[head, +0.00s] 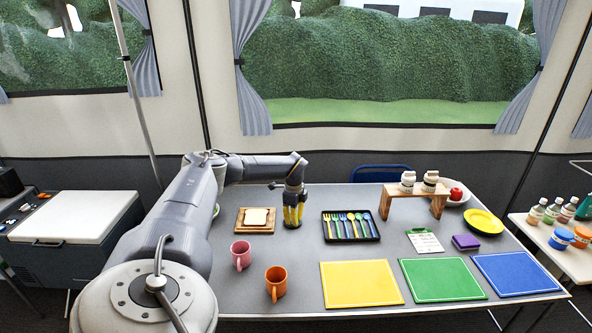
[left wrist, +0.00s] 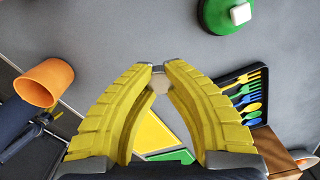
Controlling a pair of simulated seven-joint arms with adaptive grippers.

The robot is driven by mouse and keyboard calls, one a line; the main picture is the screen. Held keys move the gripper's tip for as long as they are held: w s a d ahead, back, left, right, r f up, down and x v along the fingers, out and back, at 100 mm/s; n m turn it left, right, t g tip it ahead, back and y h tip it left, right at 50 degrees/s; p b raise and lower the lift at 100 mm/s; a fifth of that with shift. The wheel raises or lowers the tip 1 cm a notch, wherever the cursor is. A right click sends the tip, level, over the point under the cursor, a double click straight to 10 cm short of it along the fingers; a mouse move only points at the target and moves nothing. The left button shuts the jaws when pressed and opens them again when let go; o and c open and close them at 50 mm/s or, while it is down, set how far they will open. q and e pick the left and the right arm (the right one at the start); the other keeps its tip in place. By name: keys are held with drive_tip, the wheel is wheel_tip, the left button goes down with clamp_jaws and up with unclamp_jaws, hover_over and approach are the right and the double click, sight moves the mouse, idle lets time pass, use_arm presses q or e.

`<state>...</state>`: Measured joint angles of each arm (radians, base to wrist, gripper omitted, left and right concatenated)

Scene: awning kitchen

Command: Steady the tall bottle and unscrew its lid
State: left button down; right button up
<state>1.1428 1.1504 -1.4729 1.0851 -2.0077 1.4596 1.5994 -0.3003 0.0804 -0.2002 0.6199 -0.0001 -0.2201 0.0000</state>
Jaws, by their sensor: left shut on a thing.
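My left gripper (head: 293,216) points down over the table behind the cups, between the bread board and the cutlery tray. In the left wrist view its yellow fingers (left wrist: 158,72) meet at the tips. They are shut on a small pale thing (left wrist: 160,83), mostly hidden between them. I cannot tell whether this is part of the tall bottle or its lid. I cannot make out a tall bottle on the main table. My right gripper is in neither view.
A pink cup (head: 241,254) and an orange cup (head: 276,281) stand at the front. A cutlery tray (head: 374,238) lies right of the gripper, a bread board (head: 240,226) left. A wooden stand (head: 438,205) holds two jars. Several small bottles (head: 537,213) stand on the right side table.

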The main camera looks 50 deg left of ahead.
sight(294, 242)
use_arm(q)
wheel_tip(294, 242, down, 11)
drive_tip(key=shift+r, duration=0.15)
idle(0.4)
drive_tip(key=shift+f, duration=0.2)
drive_tip(key=c, duration=1.5)
unclamp_jaws()
